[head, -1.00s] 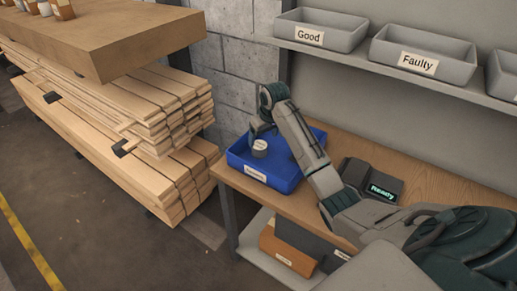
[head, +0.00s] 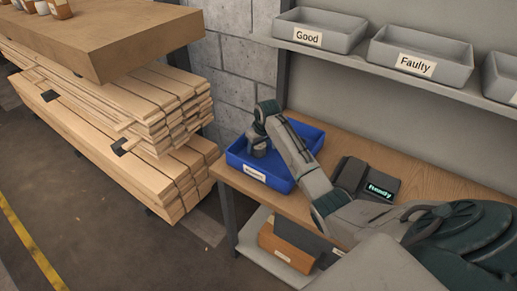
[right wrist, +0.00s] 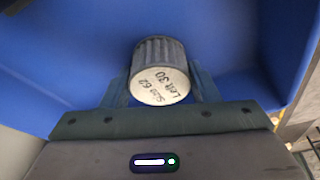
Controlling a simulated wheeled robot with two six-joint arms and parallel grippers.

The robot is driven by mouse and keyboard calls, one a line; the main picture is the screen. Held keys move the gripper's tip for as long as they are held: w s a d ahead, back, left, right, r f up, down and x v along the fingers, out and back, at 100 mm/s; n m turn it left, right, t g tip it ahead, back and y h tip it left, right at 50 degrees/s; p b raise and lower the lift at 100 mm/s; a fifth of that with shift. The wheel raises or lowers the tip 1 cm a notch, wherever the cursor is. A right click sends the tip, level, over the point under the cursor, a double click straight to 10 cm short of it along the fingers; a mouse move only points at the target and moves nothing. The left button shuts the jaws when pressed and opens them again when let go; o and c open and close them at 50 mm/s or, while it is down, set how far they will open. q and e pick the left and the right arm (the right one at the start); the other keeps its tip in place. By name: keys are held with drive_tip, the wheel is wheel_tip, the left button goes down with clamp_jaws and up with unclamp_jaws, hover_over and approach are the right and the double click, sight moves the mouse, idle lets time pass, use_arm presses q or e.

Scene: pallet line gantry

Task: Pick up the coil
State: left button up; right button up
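The coil (right wrist: 160,72) is a grey ribbed cylinder with a pale, hand-lettered top. It stands in the blue tray (head: 276,181) on the wooden bench. My right gripper (right wrist: 162,90) is lowered over the coil, with one blue-grey finger on each side of it. The fingers look open, close to the coil's sides; whether either touches is hard to tell. In the head view my right gripper (head: 258,147) hides most of the coil. My left gripper is not in view.
A dark device (head: 367,181) with a "Ready" display sits on the bench right of the tray. Grey bins labelled Good (head: 313,37) and Faulty (head: 415,63) stand on the shelf above. Stacked planks (head: 140,165) lie left. An orange bin (head: 285,246) is under the bench.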

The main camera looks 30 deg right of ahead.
drive_tip(key=c, duration=0.6)
drive_tip(key=shift+c, duration=0.2)
drive_tip(key=shift+r, duration=0.1)
